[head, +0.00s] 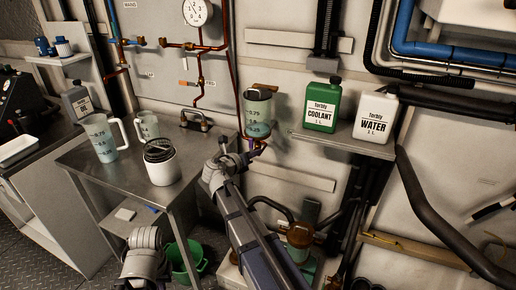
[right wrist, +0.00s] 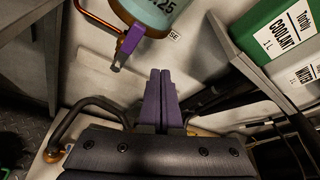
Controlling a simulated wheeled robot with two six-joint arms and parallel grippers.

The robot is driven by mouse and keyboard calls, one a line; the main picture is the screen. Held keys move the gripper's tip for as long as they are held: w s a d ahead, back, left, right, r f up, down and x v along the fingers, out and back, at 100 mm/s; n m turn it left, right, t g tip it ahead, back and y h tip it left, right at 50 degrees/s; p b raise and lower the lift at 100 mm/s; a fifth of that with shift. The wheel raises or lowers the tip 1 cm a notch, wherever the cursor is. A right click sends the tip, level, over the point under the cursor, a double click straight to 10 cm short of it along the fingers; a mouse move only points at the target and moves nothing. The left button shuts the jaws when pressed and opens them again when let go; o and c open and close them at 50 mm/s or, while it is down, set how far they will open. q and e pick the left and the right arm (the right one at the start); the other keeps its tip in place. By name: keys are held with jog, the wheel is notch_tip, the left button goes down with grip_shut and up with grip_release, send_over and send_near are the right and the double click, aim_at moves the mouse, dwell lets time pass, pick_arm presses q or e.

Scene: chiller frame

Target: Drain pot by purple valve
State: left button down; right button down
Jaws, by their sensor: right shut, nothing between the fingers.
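The pot (head: 257,112) is a clear graduated cylinder with greenish liquid on the back wall, left of the shelf. Its copper-rimmed bottom (right wrist: 148,22) shows at the top of the right wrist view. The purple valve (right wrist: 129,43) hangs under that bottom, its lever slanting down to a grey tip. My right gripper (right wrist: 160,72) has purple fingers pressed together and empty. In that picture the fingertips are below and right of the valve lever, apart from it. In the head view my right arm reaches up towards the pot. My left gripper's fingers are not visible.
A green coolant jug (head: 321,107) and a white water jug (head: 375,118) stand on a shelf (head: 347,139) right of the pot. Graduated jugs and a white canister (head: 162,166) stand on the metal table (head: 100,170) at left. A green bucket (head: 184,262) is below.

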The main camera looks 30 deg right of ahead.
jog(key=s+a, duration=0.2)
jog(key=a, duration=0.4)
jog(key=shift+s, duration=0.3)
jog(key=shift+a, duration=0.1)
jog(key=shift+s+f, duration=0.1)
jog(key=s+a+f+m+g+y, duration=0.4)
jog(key=s+a+f+m+y, duration=0.3)
jog(key=s+a+m, duration=0.55)
jog(key=s+a+f+m+g+y, duration=0.35)
jog(key=s+a+f+m, duration=0.45)
jog(key=s+a+m, duration=0.4)
notch_tip(320, 180, up, 12)
jog(key=m+p, duration=0.2)
jog(key=p, duration=1)
jog(key=shift+w+d+y, duration=0.25)
jog(key=shift+d+y, duration=0.15)
jog(key=shift+y, duration=0.05)
jog(key=shift+f, duration=0.15)
